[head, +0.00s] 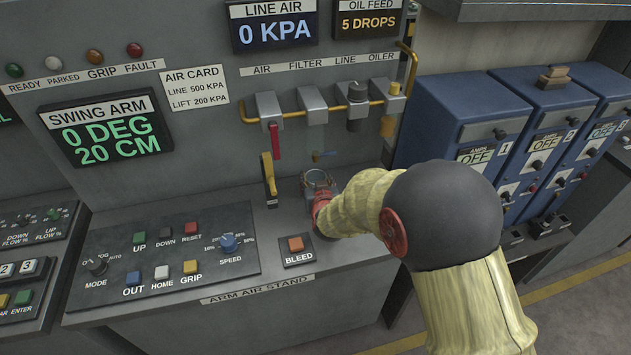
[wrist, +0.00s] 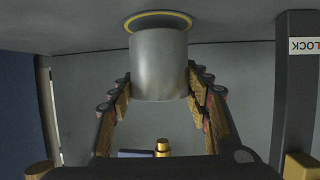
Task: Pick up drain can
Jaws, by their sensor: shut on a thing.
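The drain can is a plain grey cylinder, seen in the wrist view (wrist: 158,68) between my two fingers. That view is upside down, and the can's base meets a yellow ring (wrist: 131,24) on the stand top. I cannot tell whether any gap lies between them. My gripper (wrist: 160,84) is shut on the can, with one finger on each side. In the head view my gripper (head: 322,200) is at the back of the stand top, and its wrist hides most of the can. Only a round rim (head: 318,178) shows there.
A small brass-tipped valve (wrist: 162,147) is on the panel above the can. A dark upright bar marked LOCK (wrist: 296,95) stands beside it. The bleed button (head: 296,244) and control panel (head: 165,285) lie to the left. Blue cabinets (head: 470,105) stand to the right.

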